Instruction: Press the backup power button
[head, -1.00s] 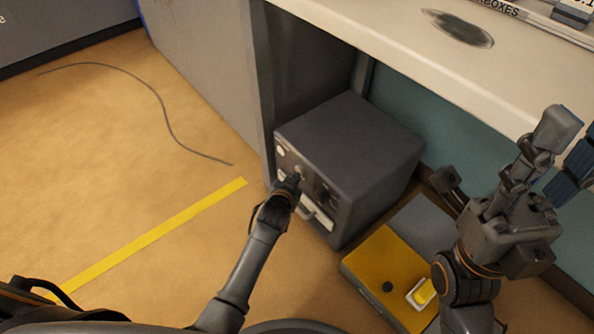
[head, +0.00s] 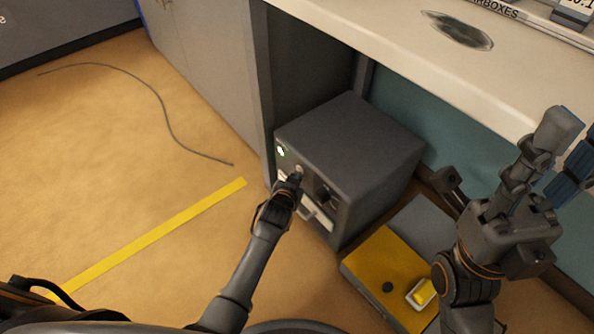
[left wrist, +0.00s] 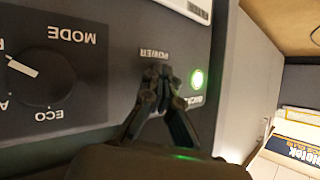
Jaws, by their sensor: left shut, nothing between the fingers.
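The backup power unit (head: 350,135) is a dark grey box on the floor under the bench. Its front panel also shows in the left wrist view (left wrist: 115,75), with an upside-down POWER label (left wrist: 154,54). My left gripper (head: 296,180) is shut and empty, its fingertips at the panel just by that label (left wrist: 158,75). The power button is largely hidden behind the fingertips, and I cannot tell how far in it is. A round lamp (left wrist: 197,79) beside them glows green. My right gripper (head: 500,160) is open and empty, raised at the right.
A MODE dial (left wrist: 38,76) is on the same panel. A yellow case (head: 375,258) with a yellow switch stands right of the unit. The white bench top (head: 400,45) overhangs it. A cable (head: 165,110) and yellow tape (head: 150,240) lie on open floor at left.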

